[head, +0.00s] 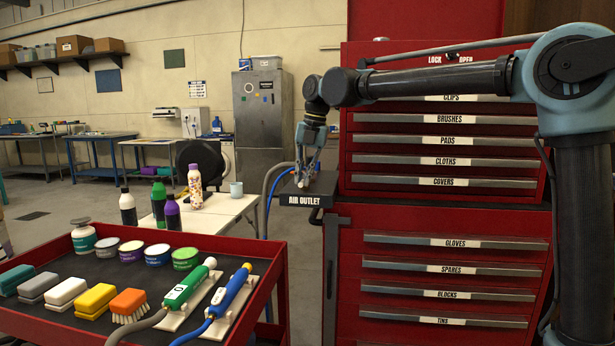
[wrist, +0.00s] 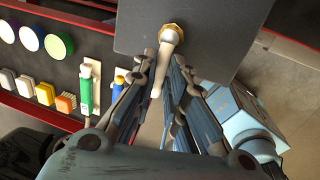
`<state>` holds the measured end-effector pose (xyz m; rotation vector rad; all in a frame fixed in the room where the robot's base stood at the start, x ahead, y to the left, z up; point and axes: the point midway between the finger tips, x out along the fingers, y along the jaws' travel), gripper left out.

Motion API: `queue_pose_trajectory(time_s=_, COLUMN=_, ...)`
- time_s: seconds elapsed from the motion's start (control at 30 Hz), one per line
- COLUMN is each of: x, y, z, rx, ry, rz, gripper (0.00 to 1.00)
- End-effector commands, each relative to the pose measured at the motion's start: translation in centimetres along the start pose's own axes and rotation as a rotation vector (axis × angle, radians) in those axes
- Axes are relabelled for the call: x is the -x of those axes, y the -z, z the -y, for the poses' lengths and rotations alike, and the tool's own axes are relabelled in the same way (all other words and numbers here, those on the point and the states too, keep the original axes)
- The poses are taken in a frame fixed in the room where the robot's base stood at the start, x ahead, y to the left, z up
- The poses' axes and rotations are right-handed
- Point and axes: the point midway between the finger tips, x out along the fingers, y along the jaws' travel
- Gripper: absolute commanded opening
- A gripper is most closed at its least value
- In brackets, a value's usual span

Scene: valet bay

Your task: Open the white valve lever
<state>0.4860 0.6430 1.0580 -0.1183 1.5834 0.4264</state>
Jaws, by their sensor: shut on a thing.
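The white valve lever (wrist: 168,46) is fixed by a brass nut (wrist: 176,27) to the top of the dark air outlet block (wrist: 205,40). In the wrist view, the lever runs from the nut down between the fingers, slightly to the left. My gripper (wrist: 164,62) is shut on the lever, with one finger on each side. In the head view, my gripper (head: 307,176) points down over the block labelled AIR OUTLET (head: 307,199), and its fingers mostly hide the lever.
A red tool cabinet (head: 440,220) stands right of and behind the block. A red cart (head: 280,290) at lower left carries brushes, tins, a green tool (head: 188,290) and a blue tool (head: 230,292). Hoses (head: 265,205) hang left of the block. A table with bottles stands behind the cart.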

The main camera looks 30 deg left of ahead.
Motion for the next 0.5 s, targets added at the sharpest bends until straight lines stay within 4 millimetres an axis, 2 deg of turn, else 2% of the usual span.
queue_pose_trajectory(time_s=0.17, x=0.1, y=-0.16, z=0.02, rx=0.0, ry=0.0, rz=0.004, gripper=0.0)
queue_pose_trajectory(time_s=0.2, x=0.1, y=-0.15, z=0.01, rx=0.0, ry=0.0, rz=0.004, gripper=0.19)
queue_pose_trajectory(time_s=0.27, x=0.08, y=-0.12, z=-0.01, rx=0.0, ry=0.0, rz=0.003, gripper=0.32)
queue_pose_trajectory(time_s=0.5, x=0.02, y=0.02, z=-0.08, rx=0.001, ry=0.001, rz=0.001, gripper=0.32)
